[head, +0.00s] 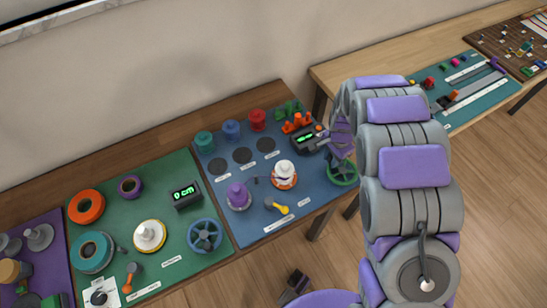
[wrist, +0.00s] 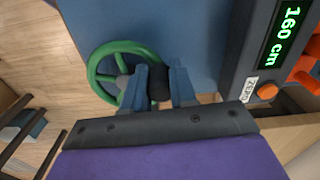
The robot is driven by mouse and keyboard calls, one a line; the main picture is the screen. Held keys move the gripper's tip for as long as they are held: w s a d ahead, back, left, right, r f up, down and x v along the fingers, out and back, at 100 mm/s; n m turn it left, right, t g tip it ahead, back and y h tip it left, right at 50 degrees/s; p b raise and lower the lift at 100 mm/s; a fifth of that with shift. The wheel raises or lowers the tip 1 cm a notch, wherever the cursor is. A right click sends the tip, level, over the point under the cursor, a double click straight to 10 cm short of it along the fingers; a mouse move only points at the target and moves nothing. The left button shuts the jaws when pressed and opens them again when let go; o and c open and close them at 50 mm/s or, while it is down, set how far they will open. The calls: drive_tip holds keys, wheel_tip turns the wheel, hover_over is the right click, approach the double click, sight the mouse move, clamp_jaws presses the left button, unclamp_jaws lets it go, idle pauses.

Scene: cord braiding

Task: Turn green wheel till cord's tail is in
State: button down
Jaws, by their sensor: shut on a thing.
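The green wheel (head: 343,173) stands at the right edge of the blue mat in the head view. In the wrist view the green wheel (wrist: 101,58) is at the upper left, with a black knob (wrist: 159,84) on its right side. My gripper (wrist: 157,82) has its two blue-grey fingers on either side of this knob and is shut on it. In the head view my gripper is largely hidden by my arm. A dark counter box (head: 307,138) beside the wheel also shows in the wrist view, where its green display (wrist: 279,36) reads about 160 cm. I cannot make out the cord's tail.
On the blue mat (head: 262,222) stand a purple spool (head: 238,195), an orange-and-white device (head: 284,174) and a yellow-handled tool (head: 277,206). Red, blue and teal spools and orange pieces line its back. A green mat with a blue wheel (head: 205,235) lies left.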

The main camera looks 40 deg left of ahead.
sight(349, 162)
drive_tip(key=shift+w+d+f, duration=0.15)
drive_tip(key=shift+w+d, duration=0.05)
drive_tip(key=shift+w, duration=0.55)
drive_tip(key=shift+w+d+b, duration=0.35)
drive_tip(key=shift+w+b, duration=0.05)
drive_tip(key=shift+w, duration=0.25)
drive_tip(key=shift+w+d, duration=0.5)
drive_tip(key=shift+d, duration=0.15)
drive_tip(key=shift+w+d, duration=0.3)
drive_tip(key=shift+d, duration=0.4)
drive_tip(key=shift+d+p, duration=0.3)
drive_tip(key=shift+d, duration=0.3)
drive_tip(key=shift+f, duration=0.1)
drive_tip(key=shift+r+p, duration=0.25)
drive_tip(key=shift+p, duration=0.95)
drive_tip(key=shift+p, duration=0.45)
drive_tip(key=shift+d+f, duration=0.1)
drive_tip(key=shift+f, duration=0.1)
